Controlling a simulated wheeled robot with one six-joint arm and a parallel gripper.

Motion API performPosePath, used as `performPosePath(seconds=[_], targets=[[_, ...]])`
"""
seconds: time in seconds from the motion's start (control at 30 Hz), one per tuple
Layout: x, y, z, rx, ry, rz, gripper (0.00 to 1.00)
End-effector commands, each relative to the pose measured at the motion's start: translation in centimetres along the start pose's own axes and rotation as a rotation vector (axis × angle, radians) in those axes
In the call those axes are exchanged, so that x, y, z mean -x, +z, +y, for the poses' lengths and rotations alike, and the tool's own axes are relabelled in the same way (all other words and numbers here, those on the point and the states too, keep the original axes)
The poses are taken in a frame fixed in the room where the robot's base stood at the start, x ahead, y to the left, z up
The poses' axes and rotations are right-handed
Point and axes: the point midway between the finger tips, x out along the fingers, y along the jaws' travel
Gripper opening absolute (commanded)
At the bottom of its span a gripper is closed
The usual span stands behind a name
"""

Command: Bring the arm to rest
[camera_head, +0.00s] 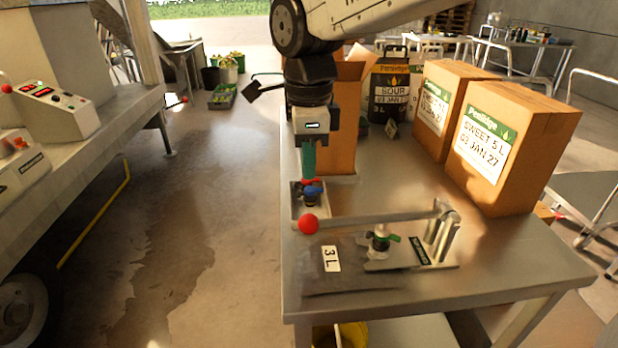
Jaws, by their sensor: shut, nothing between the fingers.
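My arm comes down from the top middle of the camera_head view. My gripper (308,172) points straight down at its end, with teal fingers that look closed together. It is just above a small fitting with blue and red parts (312,190) in a shallow tray (296,208) at the table's left edge. I cannot tell whether the fingertips touch the fitting. Nothing shows held between the fingers.
Two labelled cartons (535,135) (468,82) stand at right. An open carton (345,110) is behind my gripper. The floor at left is open.

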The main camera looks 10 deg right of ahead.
Motion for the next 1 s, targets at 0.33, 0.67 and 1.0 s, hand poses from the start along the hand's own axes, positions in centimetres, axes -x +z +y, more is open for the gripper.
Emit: performPosePath(seconds=[0.33,0.67,1.0], targets=[[1.4,0.0,0.0,0.000,0.000,0.000,0.00],[1.3,-0.1,0.1,0.202,0.002,0.001,0.00],[-1.2,-6.5,5.7,1.087,0.052,-0.003,0.00]])
